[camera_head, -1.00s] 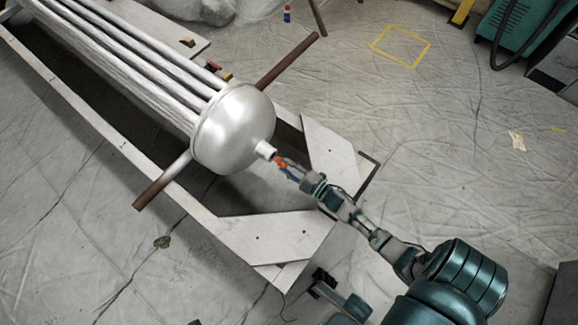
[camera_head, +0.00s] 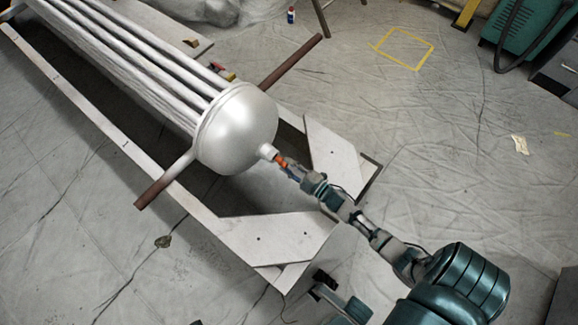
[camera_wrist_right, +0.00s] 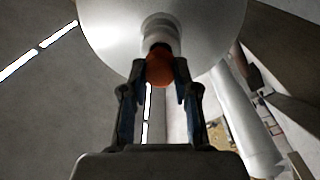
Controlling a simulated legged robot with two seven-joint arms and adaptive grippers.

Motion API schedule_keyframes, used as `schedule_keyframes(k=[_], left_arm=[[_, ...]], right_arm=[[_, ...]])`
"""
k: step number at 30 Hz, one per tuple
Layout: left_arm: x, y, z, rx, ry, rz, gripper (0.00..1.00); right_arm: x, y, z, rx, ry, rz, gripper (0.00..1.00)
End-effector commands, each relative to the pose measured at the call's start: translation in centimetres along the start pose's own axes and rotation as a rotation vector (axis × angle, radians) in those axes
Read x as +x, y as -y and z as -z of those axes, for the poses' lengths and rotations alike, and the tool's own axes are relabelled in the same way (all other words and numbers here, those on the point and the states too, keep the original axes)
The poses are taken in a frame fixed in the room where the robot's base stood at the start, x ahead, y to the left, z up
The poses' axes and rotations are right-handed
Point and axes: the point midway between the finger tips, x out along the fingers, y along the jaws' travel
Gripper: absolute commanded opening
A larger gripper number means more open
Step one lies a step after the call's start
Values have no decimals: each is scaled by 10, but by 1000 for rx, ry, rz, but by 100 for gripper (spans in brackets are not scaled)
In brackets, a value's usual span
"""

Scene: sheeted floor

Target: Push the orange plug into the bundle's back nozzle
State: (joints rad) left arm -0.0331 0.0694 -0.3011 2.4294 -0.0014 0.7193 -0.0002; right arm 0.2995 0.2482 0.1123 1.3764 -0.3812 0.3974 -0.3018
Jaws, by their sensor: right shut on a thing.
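The silver tube bundle (camera_head: 235,128) lies in its frame, with a domed end that carries a short white back nozzle (camera_head: 267,152). My right gripper (camera_head: 286,167) is shut on the orange plug (camera_head: 281,161), right at the nozzle's mouth. In the right wrist view the orange plug (camera_wrist_right: 160,70) sits between the fingertips of my right gripper (camera_wrist_right: 161,80), directly below the nozzle (camera_wrist_right: 160,30). The plug's front end meets the nozzle opening; how deep it sits inside is hidden.
A pale metal frame (camera_head: 270,238) with corner plates surrounds the bundle's end. Brown bars (camera_head: 291,60) stick out on both sides of the bundle. A small bottle (camera_head: 291,15) and a yellow taped square (camera_head: 428,55) are on the open sheeted floor behind.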

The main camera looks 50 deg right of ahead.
Motion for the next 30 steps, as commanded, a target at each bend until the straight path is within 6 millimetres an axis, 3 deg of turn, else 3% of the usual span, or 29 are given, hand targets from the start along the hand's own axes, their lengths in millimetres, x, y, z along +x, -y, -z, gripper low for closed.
schedule_keyframes(k=[13,30], left_arm=[[6,0,5,1,-19,-5,39],[0,0,0,0,-2,0,39]], right_arm=[[0,1,2,0,0,0,0],[12,1,2,0,0,0,0]])
